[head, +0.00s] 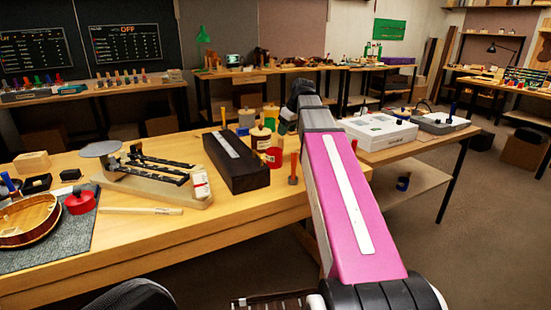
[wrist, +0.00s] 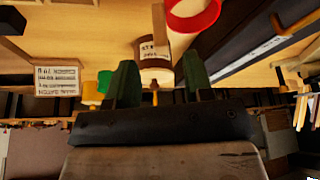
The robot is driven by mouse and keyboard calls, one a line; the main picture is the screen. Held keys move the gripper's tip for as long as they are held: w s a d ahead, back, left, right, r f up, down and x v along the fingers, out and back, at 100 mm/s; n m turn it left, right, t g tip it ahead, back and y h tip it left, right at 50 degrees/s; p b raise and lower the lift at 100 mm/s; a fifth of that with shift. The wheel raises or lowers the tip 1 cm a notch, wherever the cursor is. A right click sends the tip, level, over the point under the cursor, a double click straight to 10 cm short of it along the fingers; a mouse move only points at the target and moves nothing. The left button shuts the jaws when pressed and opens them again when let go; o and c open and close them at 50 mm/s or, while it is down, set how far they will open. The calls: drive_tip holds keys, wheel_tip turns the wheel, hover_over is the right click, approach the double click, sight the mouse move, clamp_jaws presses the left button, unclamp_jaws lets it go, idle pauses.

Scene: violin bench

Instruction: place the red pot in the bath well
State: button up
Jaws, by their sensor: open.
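An open-topped red pot (wrist: 192,14) shows at the top of the wrist view, partly cut off; a red container (head: 273,157) beside my arm in the head view looks like the same one. My gripper (wrist: 160,88) is open, its two dark green fingers apart with nothing clearly held between them. A brown, white-labelled jar (wrist: 153,62) stands just ahead of the fingers; I cannot tell whether they touch it. In the head view my arm hides the fingertips. A white boxy unit (head: 380,131) sits on the right-hand table; I cannot make out a bath well.
A long dark block (head: 236,162) lies left of the jars. A balance (head: 150,172) stands farther left. A red round lidded item (head: 80,202) and a violin body (head: 28,222) rest on a grey mat (head: 60,257). The bench's front is mostly clear.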

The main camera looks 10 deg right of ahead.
sight(282, 138)
drive_tip(key=shift+x, duration=3.35)
drive_tip(key=shift+w+a+r, duration=0.1)
drive_tip(key=shift+a, duration=0.05)
clamp_jaws()
